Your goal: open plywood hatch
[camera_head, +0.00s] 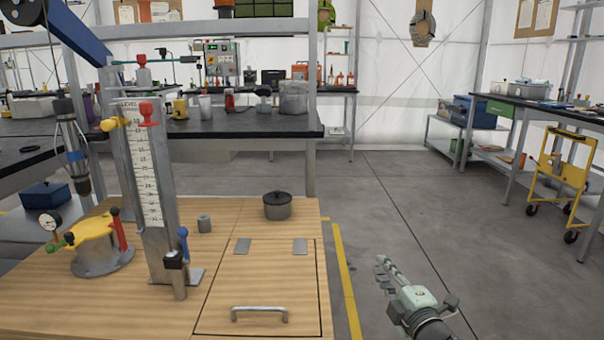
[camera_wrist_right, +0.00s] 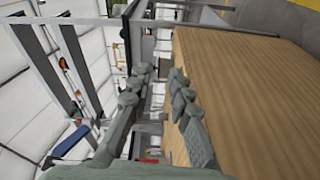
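The plywood hatch (camera_head: 262,277) lies flat and closed, flush in the wooden tabletop, with a dark seam around it. My right gripper (camera_head: 384,268) is to the right of the table, apart from the hatch and handle. In the right wrist view its two fingers (camera_wrist_right: 158,97) are spread with nothing between them, beside the wooden table (camera_wrist_right: 245,95). The handle does not show in that view. My left gripper is not in view.
The floor right of the table (camera_head: 450,220) is clear.

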